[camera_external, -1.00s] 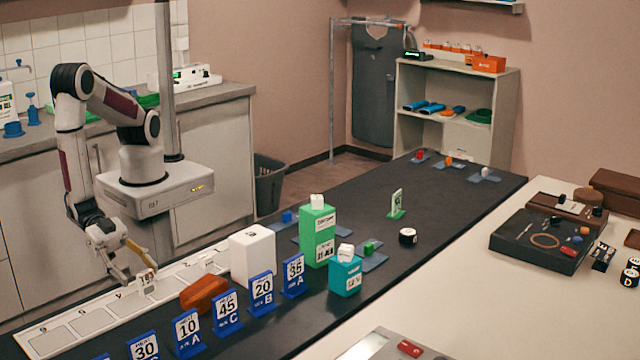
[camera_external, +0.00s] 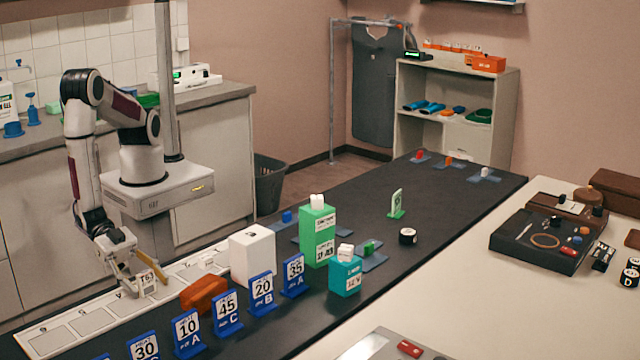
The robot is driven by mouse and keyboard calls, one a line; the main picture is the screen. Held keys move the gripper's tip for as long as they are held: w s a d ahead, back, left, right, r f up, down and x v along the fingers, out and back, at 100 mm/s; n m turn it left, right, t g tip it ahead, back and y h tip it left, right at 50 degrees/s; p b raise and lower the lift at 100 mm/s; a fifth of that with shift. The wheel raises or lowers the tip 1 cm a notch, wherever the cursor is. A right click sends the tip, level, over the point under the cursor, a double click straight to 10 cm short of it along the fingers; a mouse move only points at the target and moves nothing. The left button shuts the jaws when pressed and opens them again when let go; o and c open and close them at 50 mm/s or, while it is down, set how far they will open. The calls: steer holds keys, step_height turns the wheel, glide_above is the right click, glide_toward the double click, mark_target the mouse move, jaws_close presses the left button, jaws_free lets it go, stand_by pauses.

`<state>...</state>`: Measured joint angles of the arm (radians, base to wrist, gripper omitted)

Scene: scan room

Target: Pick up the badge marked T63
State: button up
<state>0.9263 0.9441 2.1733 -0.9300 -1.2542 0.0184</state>
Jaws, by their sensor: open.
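The badge marked T63 (camera_external: 147,282) is a small white upright tag with dark print. It stands on the long white numbered strip (camera_external: 68,331) at the left of the dark counter. My gripper (camera_external: 142,276) is open and low over the strip, right at the badge. One finger shows to the left of the badge and a yellowish one behind and to its right. I cannot tell whether either finger touches the badge. The badge's lower back is partly hidden.
An orange-brown block (camera_external: 204,294) and a white box (camera_external: 252,255) stand just right of the badge. Several blue numbered signs (camera_external: 227,313) line the strip's front. A green box (camera_external: 317,236) stands beyond.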

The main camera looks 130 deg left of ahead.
mark_target(145, 272)
steer(key=c, duration=1.1)
steer(key=shift+r, duration=0.15)
steer(key=shift+r, duration=4.9)
